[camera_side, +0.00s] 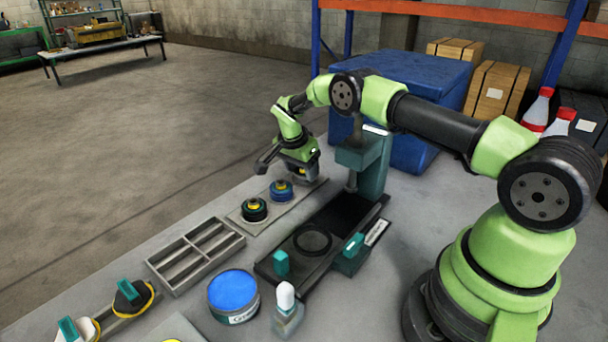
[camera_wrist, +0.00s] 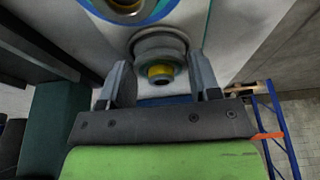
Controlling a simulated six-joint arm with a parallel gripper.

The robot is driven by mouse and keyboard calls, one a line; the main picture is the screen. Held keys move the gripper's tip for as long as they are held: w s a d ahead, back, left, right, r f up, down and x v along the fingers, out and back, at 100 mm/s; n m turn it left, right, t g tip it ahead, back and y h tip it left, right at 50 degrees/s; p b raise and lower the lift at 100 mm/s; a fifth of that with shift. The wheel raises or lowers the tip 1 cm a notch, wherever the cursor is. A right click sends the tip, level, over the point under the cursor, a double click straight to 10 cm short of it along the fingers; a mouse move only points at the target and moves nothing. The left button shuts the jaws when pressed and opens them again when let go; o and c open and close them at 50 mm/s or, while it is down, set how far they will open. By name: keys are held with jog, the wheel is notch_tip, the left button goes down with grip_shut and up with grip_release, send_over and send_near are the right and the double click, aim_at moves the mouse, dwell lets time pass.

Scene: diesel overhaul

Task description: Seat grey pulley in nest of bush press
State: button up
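The grey pulley (camera_wrist: 160,42) with a yellow hub stands on the light plate (camera_wrist: 222,28) and lies between my fingertips in the wrist view. My gripper (camera_wrist: 160,68) is open, with one finger on each side of the pulley; I cannot tell whether either touches it. In the side view my gripper (camera_side: 301,173) points down over the far end of the plate and mostly hides the grey pulley. The bush press (camera_side: 371,166) stands to the right, with a green column and a dark bed. Its round nest (camera_side: 312,238) on the bed looks empty.
A blue pulley (camera_side: 281,186) and a black pulley (camera_side: 254,207) stand beside the grey one. A grey divided tray (camera_side: 194,252), a blue-topped tin (camera_side: 233,292) and a white-capped bottle (camera_side: 287,306) stand nearer. A blue crate (camera_side: 425,72) is behind.

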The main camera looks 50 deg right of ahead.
jog(key=shift+r, duration=2.3)
jog(key=s+a+r+m+g, duration=0.1)
jog(key=s+a+r+m, duration=0.2)
jog(key=s+a, duration=0.5)
jog(key=s+a+r+m+g, duration=0.1)
jog(key=s+a+r+m, duration=0.15)
jog(key=s+a, duration=0.55)
jog(key=shift+m, duration=0.25)
jog(key=shift+w+a+f, duration=0.15)
jog(key=shift+f, duration=0.9)
jog(key=shift+w+a+f, duration=0.15)
jog(key=shift+w+f, duration=0.05)
jog(key=shift+f, duration=0.9)
jog(key=shift+w+a+f, duration=0.15)
jog(key=shift+f, duration=0.9)
jog(key=shift+f, duration=0.15)
jog(key=shift+f, duration=0.7)
